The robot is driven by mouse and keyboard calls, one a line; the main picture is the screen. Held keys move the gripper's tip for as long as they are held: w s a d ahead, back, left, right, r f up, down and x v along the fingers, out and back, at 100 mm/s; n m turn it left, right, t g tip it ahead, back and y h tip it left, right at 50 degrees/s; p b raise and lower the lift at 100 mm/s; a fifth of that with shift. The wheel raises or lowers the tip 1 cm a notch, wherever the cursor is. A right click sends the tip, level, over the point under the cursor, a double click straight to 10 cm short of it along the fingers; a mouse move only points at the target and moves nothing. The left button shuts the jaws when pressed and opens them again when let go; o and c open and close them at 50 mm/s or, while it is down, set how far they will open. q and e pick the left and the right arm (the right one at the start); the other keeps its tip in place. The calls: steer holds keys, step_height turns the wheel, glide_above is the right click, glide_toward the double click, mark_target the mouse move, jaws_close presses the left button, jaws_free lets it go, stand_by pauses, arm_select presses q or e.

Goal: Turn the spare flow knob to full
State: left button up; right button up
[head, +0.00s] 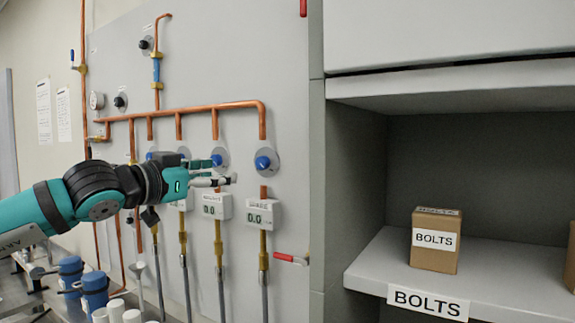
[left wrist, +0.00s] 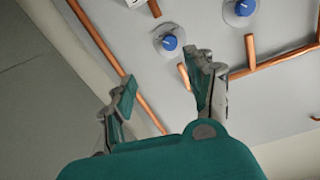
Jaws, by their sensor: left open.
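Several blue flow knobs on round grey plates sit in a row on the grey wall panel. The rightmost blue knob (head: 263,162) is in plain view in the head view, with a white 0.0 readout (head: 263,213) below it. The label there is too small to read surely. The knob (head: 217,160) to its left is partly behind my left gripper (head: 218,172). That gripper is open and empty in front of the panel. In the left wrist view, one blue knob (left wrist: 170,43) shows beyond the open fingers (left wrist: 165,88), apart from them. Another knob (left wrist: 240,8) is farther right. My right gripper is not in view.
A copper manifold (head: 190,110) runs above the knobs, with pipes dropping to each. A red-handled valve (head: 290,259) is low on the right. A grey shelf (head: 500,275) with a bolts box (head: 435,240) stands right. Blue-topped containers (head: 94,290) stand lower left.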

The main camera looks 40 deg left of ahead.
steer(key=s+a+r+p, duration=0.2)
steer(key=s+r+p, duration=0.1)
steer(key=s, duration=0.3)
arm_select(q)
steer(key=p, duration=0.4)
glide_toward(260, 163)
steer(key=w, duration=0.5)
steer(key=w+p, duration=0.1)
steer(key=w, duration=0.1)
steer(key=w+p, duration=0.1)
steer(key=shift+w+a, duration=0.2)
steer(key=shift+a, duration=0.15)
steer(key=shift+w+p, duration=0.3)
steer(key=shift+p, duration=0.05)
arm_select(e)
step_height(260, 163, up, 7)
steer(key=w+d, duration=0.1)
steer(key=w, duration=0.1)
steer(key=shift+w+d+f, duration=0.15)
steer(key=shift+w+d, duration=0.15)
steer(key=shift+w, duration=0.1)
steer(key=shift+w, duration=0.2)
